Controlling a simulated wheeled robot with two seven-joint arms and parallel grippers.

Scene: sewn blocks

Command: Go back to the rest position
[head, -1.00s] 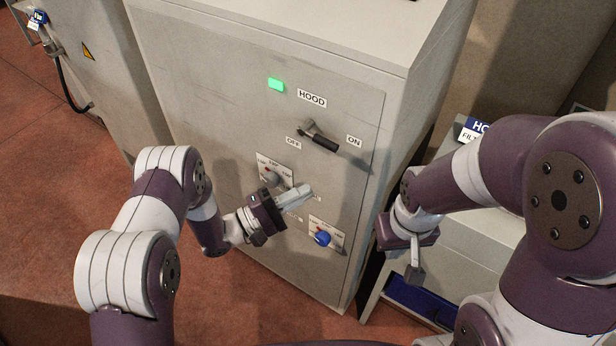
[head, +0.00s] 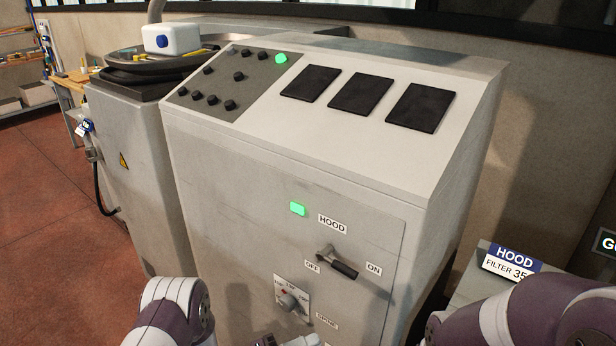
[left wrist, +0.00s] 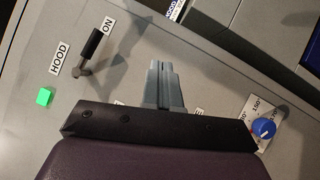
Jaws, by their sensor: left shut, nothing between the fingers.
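My left gripper (head: 300,340) shows only partly at the bottom edge of the head view, in front of the cabinet face. In the left wrist view its grey fingers (left wrist: 164,84) are together with nothing between them, and they stand over the panel. My left arm (head: 172,312) comes in at the lower left. My right arm (head: 545,315) fills the lower right corner, and its gripper is out of view.
The cabinet (head: 330,150) stands close ahead. Its HOOD lever (head: 338,263) points towards ON, below a lit green lamp (head: 297,208). A dial (head: 290,300) sits lower. A blue knob (left wrist: 264,128) shows in the wrist view. A HOOD FILTER sign (head: 512,262) stands at right.

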